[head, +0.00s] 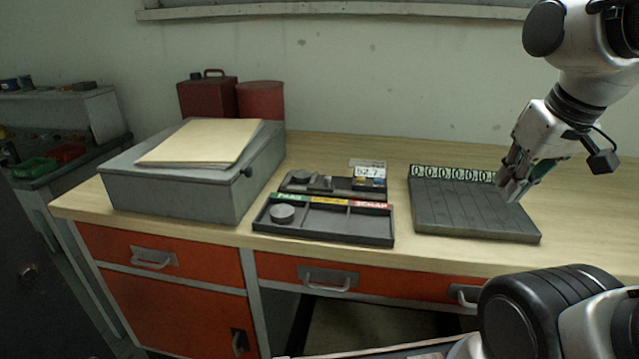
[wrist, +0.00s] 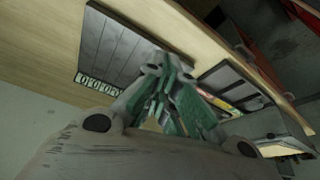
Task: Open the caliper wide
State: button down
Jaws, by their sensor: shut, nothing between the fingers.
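A dark fixture on the bench, seen in the head view, holds what looks like the caliper (head: 322,183), a small grey tool lying flat. Its jaws are too small to make out. A small display (head: 368,171) reading about 52.7 stands at the fixture's right end, above blue and yellow parts. My gripper (head: 510,192) is at the right, over the right edge of the grooved dark board and well apart from the caliper. Its fingers point down and are shut, with nothing between them. The wrist view shows the green-padded fingers (wrist: 165,72) close together.
In front of the fixture is a sorting tray (head: 325,238) with green, yellow and red labels and a round grey piece (head: 282,214). The grooved board (head: 465,215) has a row of number plates. A grey box (head: 200,190) with folders stands left. Red cans stand behind.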

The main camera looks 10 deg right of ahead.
jog(key=c, duration=1.7)
grip_release()
jog(key=shift+w+a, duration=0.1)
jog(key=shift+a, duration=0.15)
jog(key=shift+o, duration=1.4)
jog(key=w+a+f+n, duration=0.1)
jog(key=w+a+f+n+g, duration=0.1)
jog(key=a, duration=0.1)
jog(key=shift+w+a+f+g, duration=0.15)
jog(key=shift+w+a+g, duration=0.05)
jog(key=shift+w+g, duration=0.1)
jog(key=w+a+f+n, duration=0.1)
jog(key=w+a, duration=0.4)
jog(key=w+a+f+n, duration=0.1)
jog(key=w+a, duration=0.4)
jog(key=a, duration=0.1)
jog(key=w+a+f+n+y, duration=0.1)
jog(key=w+a+n, duration=0.1)
jog(key=w+a, duration=0.3)
jog(key=shift+w+a+f, duration=0.1)
jog(key=shift+w+a, duration=0.1)
jog(key=shift+a, duration=0.55)
jog(key=t+y, duration=0.1)
send_near(328, 177)
jog(key=x, duration=0.8)
jog(key=shift+f, duration=0.2)
grip_shut()
